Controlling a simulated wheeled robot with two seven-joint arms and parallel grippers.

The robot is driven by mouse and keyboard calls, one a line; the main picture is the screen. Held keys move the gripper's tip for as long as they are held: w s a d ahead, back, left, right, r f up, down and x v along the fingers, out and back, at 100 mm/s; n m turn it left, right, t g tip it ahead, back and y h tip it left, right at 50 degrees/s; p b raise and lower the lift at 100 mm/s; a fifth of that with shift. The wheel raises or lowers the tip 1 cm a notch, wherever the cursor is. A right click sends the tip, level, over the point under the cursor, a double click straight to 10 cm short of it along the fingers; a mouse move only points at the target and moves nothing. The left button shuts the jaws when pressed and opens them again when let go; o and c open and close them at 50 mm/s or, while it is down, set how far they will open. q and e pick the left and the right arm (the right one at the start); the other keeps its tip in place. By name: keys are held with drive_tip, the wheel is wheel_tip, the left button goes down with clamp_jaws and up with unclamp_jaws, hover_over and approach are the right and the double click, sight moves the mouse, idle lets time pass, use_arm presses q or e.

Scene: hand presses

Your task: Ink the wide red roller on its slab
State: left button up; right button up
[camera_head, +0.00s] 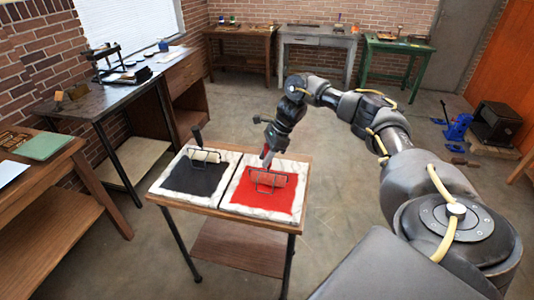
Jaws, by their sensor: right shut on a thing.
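The red ink slab (250,199) is a white-edged slab with a red inked field, on the right half of a small wooden stand. The wide red roller (267,181) is a wire-framed roller over the red field, with its handle pointing up. My right gripper (268,151) is shut on the roller's handle, above the back of the slab. Whether the roller touches the ink cannot be told for sure. My left gripper is not in view.
A black ink slab (185,182) with a pale roller (204,155) resting on it lies directly left of the red one. A dark press table (108,98) stands at the left, and a wooden bench (90,172) at the near left. Open floor lies behind the stand.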

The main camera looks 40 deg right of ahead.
drive_tip(key=shift+s+a+p, duration=0.3)
drive_tip(key=shift+s+a, duration=0.5)
drive_tip(key=shift+a, duration=0.3)
drive_tip(key=s+a, duration=0.1)
drive_tip(key=s+a+p, duration=0.1)
drive_tip(key=a, duration=0.1)
drive_tip(key=shift+r, duration=0.1)
